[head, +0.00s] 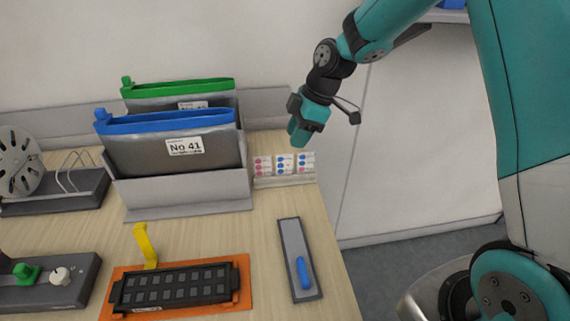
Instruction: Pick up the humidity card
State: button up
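Three small white humidity cards stand side by side in a low pale holder (287,182) at the back right of the table. The left card (262,166) has pink dots. The middle card (284,165) and the right card (306,162) show blue and pink dots. My gripper (298,135) points down above and slightly behind the cards, apart from them. Its teal fingers overlap in this view, so their opening is hidden. No card shows in it.
A grey rack (190,192) with blue-topped (165,122) and green-topped (178,88) bags stands left of the cards. A grey plate with a blue handle (303,272) and an orange tray (245,291) lie in front. Table free between the holder and plate.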

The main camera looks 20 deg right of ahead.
aim_at(285, 158)
jog(key=p+x, duration=0.1)
jog(key=x, duration=0.3)
jog(key=p+x, duration=0.1)
jog(key=x, duration=0.3)
jog(key=shift+w, duration=0.25)
jog(key=shift+d, duration=0.1)
jog(key=shift+c, duration=0.2)
grip_shut()
